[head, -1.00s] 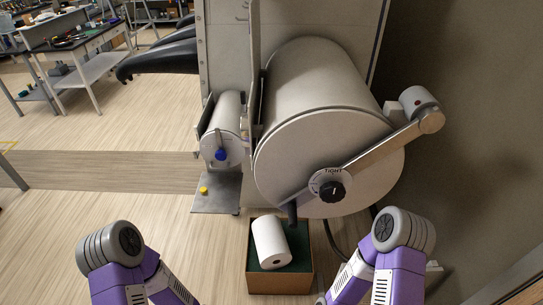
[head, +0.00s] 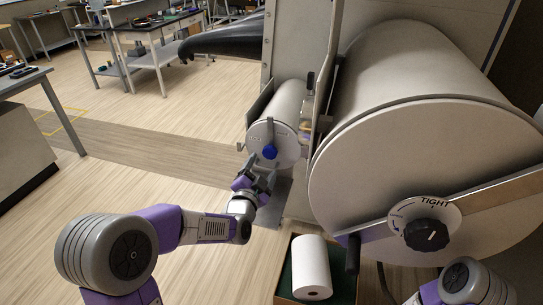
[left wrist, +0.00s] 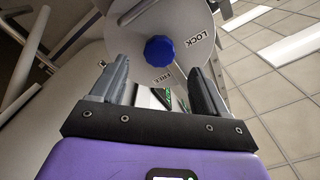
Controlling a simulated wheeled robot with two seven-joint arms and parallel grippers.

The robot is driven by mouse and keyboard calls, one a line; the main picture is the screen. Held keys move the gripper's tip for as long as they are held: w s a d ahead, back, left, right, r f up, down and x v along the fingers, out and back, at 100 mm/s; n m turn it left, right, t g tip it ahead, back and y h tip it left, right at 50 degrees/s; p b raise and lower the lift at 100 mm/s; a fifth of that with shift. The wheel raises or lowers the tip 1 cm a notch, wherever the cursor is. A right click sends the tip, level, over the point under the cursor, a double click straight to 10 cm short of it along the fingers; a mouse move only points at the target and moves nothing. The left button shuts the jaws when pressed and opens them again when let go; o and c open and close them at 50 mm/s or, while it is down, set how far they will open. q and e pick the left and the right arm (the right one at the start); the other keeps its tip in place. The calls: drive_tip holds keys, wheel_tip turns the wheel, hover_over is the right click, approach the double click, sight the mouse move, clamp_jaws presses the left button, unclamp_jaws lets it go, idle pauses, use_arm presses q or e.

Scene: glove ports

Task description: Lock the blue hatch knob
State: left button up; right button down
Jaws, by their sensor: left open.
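The blue hatch knob (head: 269,152) sits at the middle of the round white end of the small hatch cylinder (head: 287,148). I cannot make out which word the knob points to. My left gripper (head: 259,172) is open, in front of and slightly below the knob; its two fingers (left wrist: 158,75) stand apart with the knob showing between and beyond them. No contact shows. My right gripper is out of view; only part of that arm shows.
A large white drum (head: 385,165) stands right of the small hatch, with a crossbar and a black knob (head: 427,235) marked TIGHT. Below is an open box (head: 337,250) holding a white roll (head: 311,264). A black glove (head: 228,37) sticks out behind. The floor at left is clear.

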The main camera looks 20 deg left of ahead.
sight(268, 155)
use_arm(q)
drive_tip(key=shift+w+d, duration=0.15)
drive_tip(key=shift+w, duration=2.95)
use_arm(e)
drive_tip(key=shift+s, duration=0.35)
use_arm(q)
clamp_jaws()
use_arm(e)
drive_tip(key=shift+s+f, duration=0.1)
